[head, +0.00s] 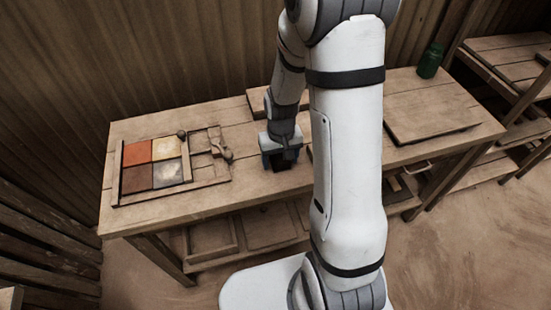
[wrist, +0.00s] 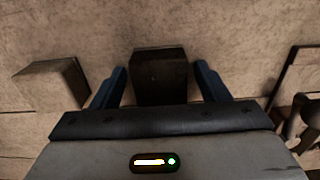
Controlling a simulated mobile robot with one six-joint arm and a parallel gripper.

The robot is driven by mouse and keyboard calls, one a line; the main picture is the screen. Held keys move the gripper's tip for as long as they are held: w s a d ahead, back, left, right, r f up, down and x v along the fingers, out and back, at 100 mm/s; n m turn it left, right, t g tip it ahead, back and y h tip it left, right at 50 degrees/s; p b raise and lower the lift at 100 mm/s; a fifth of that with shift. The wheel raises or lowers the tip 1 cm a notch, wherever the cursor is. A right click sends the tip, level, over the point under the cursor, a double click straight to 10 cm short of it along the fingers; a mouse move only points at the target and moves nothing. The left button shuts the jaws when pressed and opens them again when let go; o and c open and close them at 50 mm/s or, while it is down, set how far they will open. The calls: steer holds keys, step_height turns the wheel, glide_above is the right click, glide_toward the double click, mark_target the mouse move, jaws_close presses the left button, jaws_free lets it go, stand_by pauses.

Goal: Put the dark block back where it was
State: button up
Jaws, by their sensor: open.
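The dark block (wrist: 160,77) lies on the tabletop between the two blue fingers of my gripper (wrist: 159,84) in the wrist view. The fingers are spread, with a visible gap on each side of the block. In the head view my gripper (head: 280,160) points down at the table, right of the tile press; the block is a dark patch between its fingers and hard to make out. The wooden tile press frame (head: 168,198) stands at the table's left, holding orange, yellow, brown and dark-and-pale tiles (head: 153,163). Its handle (head: 222,152) is on the right side.
A brown wooden block (wrist: 50,85) lies left of my gripper in the wrist view. The wooden table (head: 250,195) has bare room in front of the gripper. A flat board (head: 425,115) lies at right, with a green jar (head: 430,60) at the back. Trays (head: 212,238) sit below.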

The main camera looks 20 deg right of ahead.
mark_target(280, 157)
step_height(280, 157, up, 12)
steer(key=s+a+r+t, duration=0.1)
steer(key=s+r+t, duration=0.1)
steer(key=s+r, duration=0.8)
steer(key=s, duration=0.4)
steer(key=shift+a+t+p, duration=0.2)
steer(key=shift+t+p, duration=0.1)
steer(key=shift+p, duration=0.05)
stand_by(0.9)
